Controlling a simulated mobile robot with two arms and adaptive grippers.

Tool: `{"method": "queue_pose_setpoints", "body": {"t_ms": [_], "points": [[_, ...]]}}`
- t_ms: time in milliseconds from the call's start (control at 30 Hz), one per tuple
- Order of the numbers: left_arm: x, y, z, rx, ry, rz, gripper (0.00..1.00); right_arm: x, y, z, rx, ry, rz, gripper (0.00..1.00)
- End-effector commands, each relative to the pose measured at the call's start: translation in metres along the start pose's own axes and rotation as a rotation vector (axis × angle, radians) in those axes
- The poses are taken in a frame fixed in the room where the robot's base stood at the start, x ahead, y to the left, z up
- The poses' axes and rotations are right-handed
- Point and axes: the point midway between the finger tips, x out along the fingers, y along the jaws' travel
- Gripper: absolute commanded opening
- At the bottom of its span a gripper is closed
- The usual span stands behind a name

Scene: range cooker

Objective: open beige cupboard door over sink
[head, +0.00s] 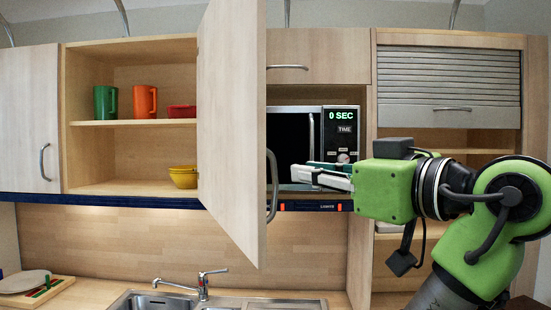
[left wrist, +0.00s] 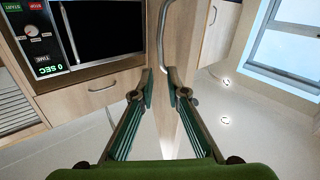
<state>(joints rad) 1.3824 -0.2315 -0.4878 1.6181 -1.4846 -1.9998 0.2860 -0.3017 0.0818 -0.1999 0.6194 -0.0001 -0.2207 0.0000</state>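The beige cupboard door (head: 230,120) over the sink (head: 165,300) stands swung out toward me. The open cupboard (head: 130,65) shows its inside, with one shelf. The door's curved metal handle (head: 272,185) is on its right-hand face, near the lower free edge. My left gripper (head: 295,178) is just right of the handle, in front of the microwave. In the left wrist view its fingertips (left wrist: 160,74) are a small gap apart, with nothing clearly held between them. The handle (left wrist: 162,35) runs down toward that gap; contact cannot be told. My right gripper is not in view.
A green mug (head: 105,102), an orange mug (head: 145,101) and a red dish (head: 181,111) stand on the shelf, with yellow bowls (head: 184,177) below. The microwave (head: 341,125) sits behind my gripper. A faucet (head: 203,285) rises below the door.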

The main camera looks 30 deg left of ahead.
Motion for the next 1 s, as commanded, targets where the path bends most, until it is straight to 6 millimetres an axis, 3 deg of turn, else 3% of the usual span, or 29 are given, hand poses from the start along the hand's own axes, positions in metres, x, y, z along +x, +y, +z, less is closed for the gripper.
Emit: {"method": "queue_pose_setpoints", "body": {"t_ms": [33, 200, 400, 600, 900, 967, 1000], "points": [[0.013, -0.001, -0.005, 0.001, 0.002, -0.006, 0.14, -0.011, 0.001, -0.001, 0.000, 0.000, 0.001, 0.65], [0.049, 0.000, -0.005, 0.004, 0.001, -0.004, 0.14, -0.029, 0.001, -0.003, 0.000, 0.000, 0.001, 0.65], [0.082, 0.000, -0.004, 0.004, 0.002, -0.002, 0.14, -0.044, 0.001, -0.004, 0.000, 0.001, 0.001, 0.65], [0.096, 0.000, -0.001, 0.004, 0.000, 0.000, 0.14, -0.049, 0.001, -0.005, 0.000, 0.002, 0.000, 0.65], [0.098, 0.001, 0.000, 0.003, 0.000, 0.001, 0.14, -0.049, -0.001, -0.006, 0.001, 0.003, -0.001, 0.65], [0.098, 0.001, 0.000, 0.003, 0.000, 0.001, 0.00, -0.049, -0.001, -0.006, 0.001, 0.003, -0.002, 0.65], [0.098, 0.001, 0.000, 0.003, 0.001, 0.001, 0.00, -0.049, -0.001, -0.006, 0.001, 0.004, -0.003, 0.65]]}}
